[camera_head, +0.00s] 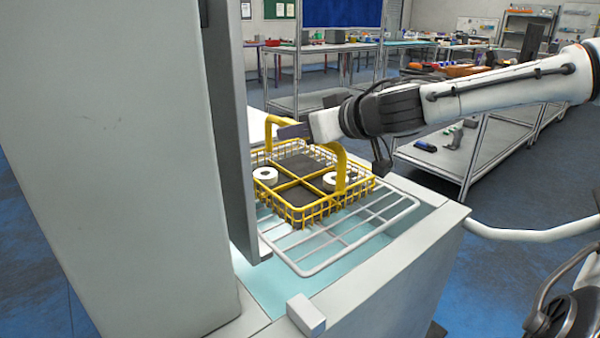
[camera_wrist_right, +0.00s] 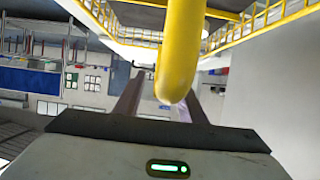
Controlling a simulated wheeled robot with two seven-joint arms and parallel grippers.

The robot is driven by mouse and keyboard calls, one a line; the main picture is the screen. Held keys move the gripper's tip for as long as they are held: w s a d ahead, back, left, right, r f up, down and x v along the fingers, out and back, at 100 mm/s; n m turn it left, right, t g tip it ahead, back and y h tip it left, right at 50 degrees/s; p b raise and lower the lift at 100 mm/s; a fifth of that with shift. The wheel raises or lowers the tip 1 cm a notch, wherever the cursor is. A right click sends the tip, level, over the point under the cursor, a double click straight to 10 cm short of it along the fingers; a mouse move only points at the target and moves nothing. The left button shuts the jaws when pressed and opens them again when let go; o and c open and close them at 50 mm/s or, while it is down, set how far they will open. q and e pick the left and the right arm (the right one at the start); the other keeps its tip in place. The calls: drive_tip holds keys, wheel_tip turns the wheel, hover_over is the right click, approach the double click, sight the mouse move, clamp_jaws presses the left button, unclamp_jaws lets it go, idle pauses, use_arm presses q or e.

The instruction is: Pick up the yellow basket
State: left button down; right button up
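The yellow basket (camera_head: 311,212) is a wire basket with dividers and two upright handles. It stands level on a white wire rack. Two white rings (camera_head: 265,175) lie in its compartments. My right gripper (camera_head: 290,131) reaches in from the right at handle height, its fingertips near the far-left handle (camera_head: 271,124). The near-right handle (camera_head: 338,168) rises just below the gripper body. In the right wrist view, a yellow handle (camera_wrist_right: 180,50) crosses the gap between two spread fingers; I cannot tell if they touch it. My left gripper is not in view.
The white rack (camera_head: 357,242) sits in the opening of a grey machine (camera_head: 395,270). A tall grey panel (camera_head: 110,150) stands close on the basket's left. Shelves and benches with parts stand farther back.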

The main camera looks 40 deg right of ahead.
clamp_jaws()
idle(0.4)
idle(0.9)
drive_tip(key=shift+r, duration=0.15)
